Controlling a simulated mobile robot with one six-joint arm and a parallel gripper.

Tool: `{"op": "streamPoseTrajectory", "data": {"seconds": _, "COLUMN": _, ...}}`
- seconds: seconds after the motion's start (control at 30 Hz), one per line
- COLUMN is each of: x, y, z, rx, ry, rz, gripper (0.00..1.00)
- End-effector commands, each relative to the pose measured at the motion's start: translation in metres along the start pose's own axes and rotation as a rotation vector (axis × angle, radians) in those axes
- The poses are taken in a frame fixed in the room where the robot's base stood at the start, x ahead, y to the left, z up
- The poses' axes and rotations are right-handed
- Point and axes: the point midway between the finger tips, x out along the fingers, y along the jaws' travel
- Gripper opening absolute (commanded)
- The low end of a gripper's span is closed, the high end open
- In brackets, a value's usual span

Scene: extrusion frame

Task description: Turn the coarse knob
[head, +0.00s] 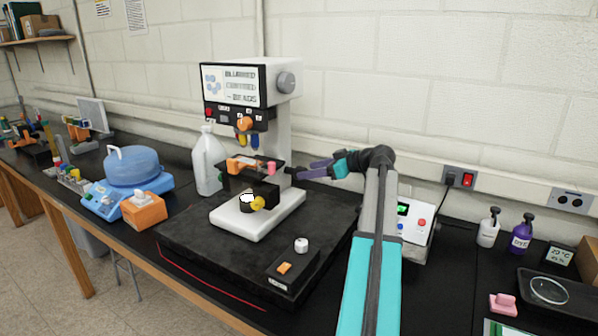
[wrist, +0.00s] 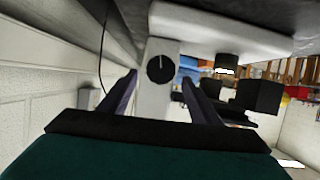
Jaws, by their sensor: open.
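The coarse knob (wrist: 160,69) is a round black dial with a white pointer line, on the side of the white microscope column (wrist: 163,103) in the wrist view. My gripper (wrist: 160,77) is open and empty. Its two dark purple fingers stand left and right of the knob in that view, with the knob framed between them and apparently ahead of the tips. In the head view my gripper (head: 306,169) points left at the lower column of the microscope (head: 278,135). A dark shape there is probably the knob, too small to be sure.
The orange-and-black stage (head: 240,166) stands left of the column. A white bottle (head: 208,163) is behind it. A control box (head: 416,226) is right of my arm.

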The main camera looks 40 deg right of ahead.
Motion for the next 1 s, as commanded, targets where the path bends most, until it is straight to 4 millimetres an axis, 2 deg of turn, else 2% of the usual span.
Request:
{"op": "streamPoseTrajectory", "data": {"seconds": 0.2, "x": 0.032, "y": 0.0, "z": -0.001, "rx": 0.0, "ry": -0.001, "rz": -0.002, "gripper": 0.57}}
{"op": "streamPoseTrajectory", "data": {"seconds": 0.4, "x": 0.051, "y": 0.001, "z": 0.0, "rx": 0.001, "ry": -0.001, "rz": 0.0, "gripper": 0.57}}
{"op": "streamPoseTrajectory", "data": {"seconds": 0.83, "x": 0.057, "y": 0.001, "z": 0.001, "rx": 0.001, "ry": -0.001, "rz": 0.002, "gripper": 0.57}}
{"op": "streamPoseTrajectory", "data": {"seconds": 1.0, "x": 0.057, "y": 0.001, "z": 0.001, "rx": 0.001, "ry": -0.001, "rz": 0.002, "gripper": 0.3}}
